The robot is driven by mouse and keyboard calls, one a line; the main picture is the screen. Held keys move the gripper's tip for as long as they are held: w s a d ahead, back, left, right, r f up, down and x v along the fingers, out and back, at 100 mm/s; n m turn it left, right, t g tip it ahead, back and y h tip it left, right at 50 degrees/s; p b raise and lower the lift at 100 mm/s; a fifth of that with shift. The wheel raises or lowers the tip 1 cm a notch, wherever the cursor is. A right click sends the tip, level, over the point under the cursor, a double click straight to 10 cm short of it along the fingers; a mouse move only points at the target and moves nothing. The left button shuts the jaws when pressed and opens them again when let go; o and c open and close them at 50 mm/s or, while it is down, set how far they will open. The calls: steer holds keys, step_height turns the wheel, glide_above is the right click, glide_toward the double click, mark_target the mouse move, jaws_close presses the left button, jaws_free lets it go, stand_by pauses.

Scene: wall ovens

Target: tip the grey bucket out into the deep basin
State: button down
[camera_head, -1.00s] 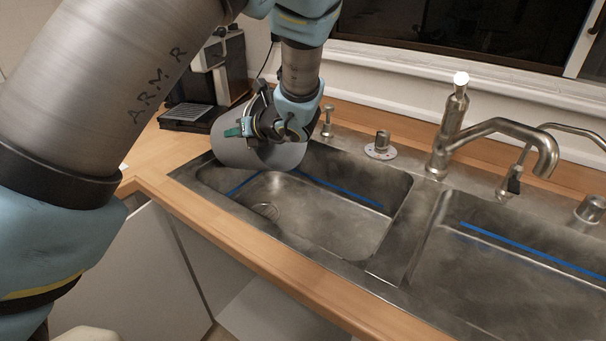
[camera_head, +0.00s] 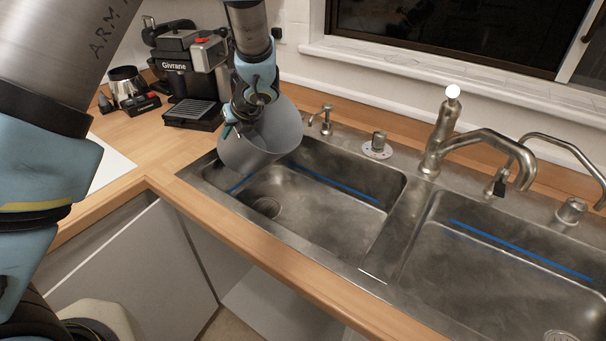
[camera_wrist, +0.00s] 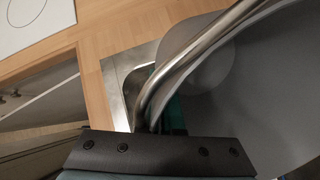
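The grey bucket (camera_head: 265,146) hangs tilted over the left end of the left basin (camera_head: 335,212). My gripper (camera_head: 238,122) is shut on the bucket at its upper left side. In the wrist view the bucket (camera_wrist: 272,110) fills the right side, with a curved metal bar crossing it. The green fingertips (camera_wrist: 174,112) of my gripper are partly hidden behind that bar, so the exact grip on handle or rim is unclear. The right basin (camera_head: 480,275) is empty of objects. A blue line runs along the back wall of each basin. I see nothing pouring.
A coffee machine (camera_head: 190,80) stands on the counter behind and left of the bucket. A soap pump (camera_head: 325,122), a round knob (camera_head: 377,146) and the tall faucet (camera_head: 445,140) line the back of the sink. The wooden front edge (camera_head: 270,255) is clear.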

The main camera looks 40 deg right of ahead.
steer(key=shift+w+a+r+g+h, duration=0.2)
steer(key=shift+w+r+g, duration=0.15)
steer(key=shift+w+g, duration=0.4)
steer(key=shift+w+a+r+g+h, duration=0.25)
steer(key=shift+w+g, duration=0.25)
steer(key=shift+g, duration=0.4)
steer(key=shift+w+a+r+g+h, duration=0.15)
steer(key=shift+w+r+g, duration=0.25)
steer(key=shift+w+g, duration=0.35)
steer(key=shift+w+r+g, duration=0.25)
steer(key=shift+g, duration=0.45)
steer(key=shift+w+r+g+h, duration=0.2)
steer(key=shift+r+g+h, duration=0.15)
steer(key=shift+g, duration=0.55)
